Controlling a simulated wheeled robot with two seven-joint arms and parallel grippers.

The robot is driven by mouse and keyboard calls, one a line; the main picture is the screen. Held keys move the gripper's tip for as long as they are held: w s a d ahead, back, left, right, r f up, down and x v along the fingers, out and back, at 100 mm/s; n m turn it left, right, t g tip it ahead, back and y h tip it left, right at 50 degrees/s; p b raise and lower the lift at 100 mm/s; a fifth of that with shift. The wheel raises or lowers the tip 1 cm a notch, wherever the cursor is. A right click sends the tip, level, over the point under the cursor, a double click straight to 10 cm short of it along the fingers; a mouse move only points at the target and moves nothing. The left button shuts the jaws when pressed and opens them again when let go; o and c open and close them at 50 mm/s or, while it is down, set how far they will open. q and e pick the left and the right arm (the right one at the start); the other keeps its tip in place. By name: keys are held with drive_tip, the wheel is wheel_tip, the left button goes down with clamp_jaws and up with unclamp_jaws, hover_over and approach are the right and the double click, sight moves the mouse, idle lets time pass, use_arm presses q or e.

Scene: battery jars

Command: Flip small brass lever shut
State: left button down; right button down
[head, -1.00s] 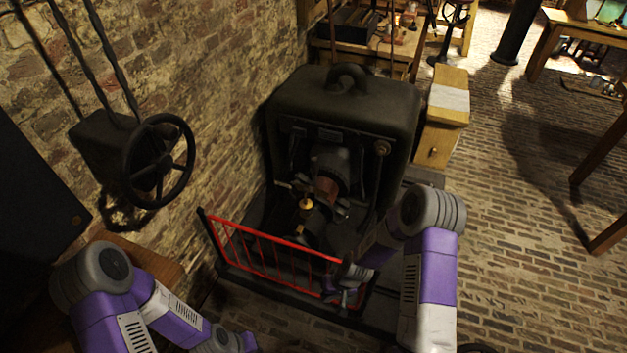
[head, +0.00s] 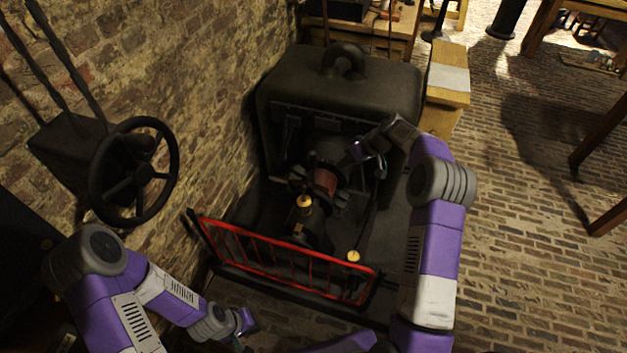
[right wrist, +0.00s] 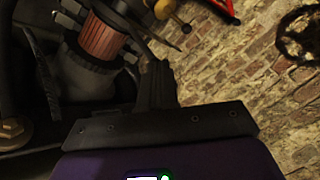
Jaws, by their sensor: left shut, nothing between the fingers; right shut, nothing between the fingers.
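A dark machine (head: 340,95) stands by the brick wall, with a copper-coloured drum (head: 325,182) at its front. A brass fitting (head: 304,202) sits in front of the drum, and a brass knob (head: 353,257) is lower, behind the red railing. I cannot tell which brass part is the small lever. My right gripper (head: 360,151) is shut and empty at the machine's front, right of the drum. In the right wrist view its dark fingers (right wrist: 157,85) point toward the drum (right wrist: 100,36) and a brass fitting (right wrist: 165,9). My left gripper (head: 247,320) is shut and empty, low in front of the railing.
The red railing (head: 285,261) runs across the machine's front. A black handwheel (head: 135,172) projects from the wall at left. A wooden cabinet (head: 447,75) stands right of the machine. Open brick floor (head: 520,235) lies further right. A brass nut (right wrist: 12,130) shows in the right wrist view.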

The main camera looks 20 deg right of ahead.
drive_tip(key=b, duration=0.3)
approach(304, 192)
drive_tip(key=w+f, duration=0.3)
drive_tip(key=shift+a+f, duration=0.3)
drive_tip(key=shift+a, duration=0.6)
